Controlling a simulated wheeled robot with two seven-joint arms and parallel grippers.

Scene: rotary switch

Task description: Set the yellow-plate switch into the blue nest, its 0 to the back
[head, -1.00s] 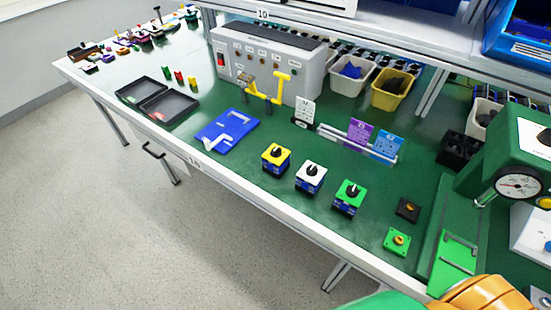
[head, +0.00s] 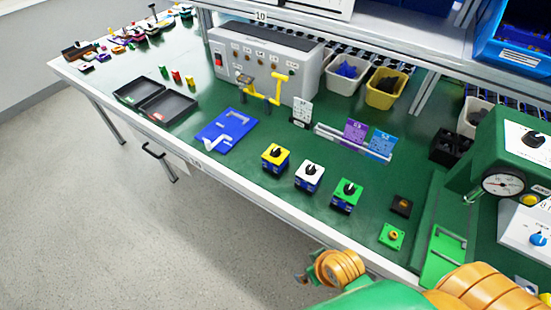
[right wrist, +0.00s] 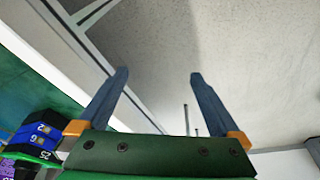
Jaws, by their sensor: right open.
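The yellow-plate switch (head: 275,157) stands upright on the green table, with a black knob on its yellow top and a blue body. The blue nest (head: 220,127) lies flat to its left and a little further back, with a white bracket-like part at its front; I see no switch in it. My right gripper (head: 303,277) is off the table's front edge, over the floor, and apart from every switch. In the right wrist view its two fingers (right wrist: 158,75) are spread with nothing between them. My left gripper is not in view.
A white-plate switch (head: 310,174) and a green-plate switch (head: 346,194) stand in a row to the right. A grey control box (head: 262,65) with a yellow handle stands behind. Black trays (head: 168,106) lie left of the nest. A green press (head: 500,165) stands at the right.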

